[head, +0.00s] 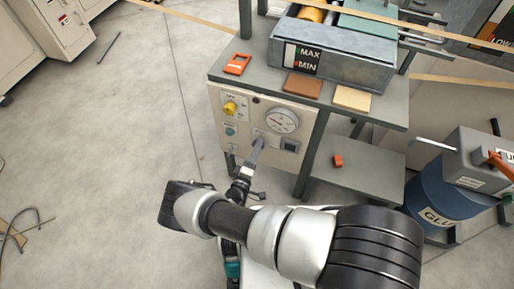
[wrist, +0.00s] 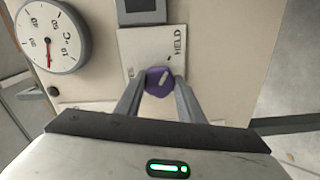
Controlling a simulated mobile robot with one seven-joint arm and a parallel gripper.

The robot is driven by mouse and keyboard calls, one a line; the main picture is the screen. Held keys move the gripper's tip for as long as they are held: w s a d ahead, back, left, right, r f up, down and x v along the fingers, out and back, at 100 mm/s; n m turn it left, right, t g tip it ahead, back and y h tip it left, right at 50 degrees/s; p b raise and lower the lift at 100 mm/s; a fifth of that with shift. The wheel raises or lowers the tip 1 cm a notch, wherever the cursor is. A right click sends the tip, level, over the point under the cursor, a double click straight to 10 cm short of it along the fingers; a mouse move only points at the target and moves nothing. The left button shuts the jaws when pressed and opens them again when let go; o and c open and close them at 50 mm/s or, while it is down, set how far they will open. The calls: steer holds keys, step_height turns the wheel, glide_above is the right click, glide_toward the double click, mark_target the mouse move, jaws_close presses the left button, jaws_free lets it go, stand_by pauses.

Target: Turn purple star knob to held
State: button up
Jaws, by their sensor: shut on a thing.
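The purple star knob (wrist: 158,82) sits on the front panel of the machine, with a pale pointer mark on its face. In the wrist view the mark leans up and to the right, towards the word HELD on the label plate (wrist: 150,45). My gripper (wrist: 158,92) has one finger on each side of the knob and is shut on it. In the head view my gripper (head: 258,146) reaches the panel (head: 290,160) below the round gauge, and the knob is mostly hidden there by the fingers.
A round gauge (wrist: 53,37) and a small dark display (wrist: 141,9) are close to the knob. A yellow knob (head: 230,107) is on the panel's upper left. A blue glue drum (head: 437,195) stands at the right. The floor at the left is mostly clear.

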stand_by(0.5)
steer(key=o, duration=1.1)
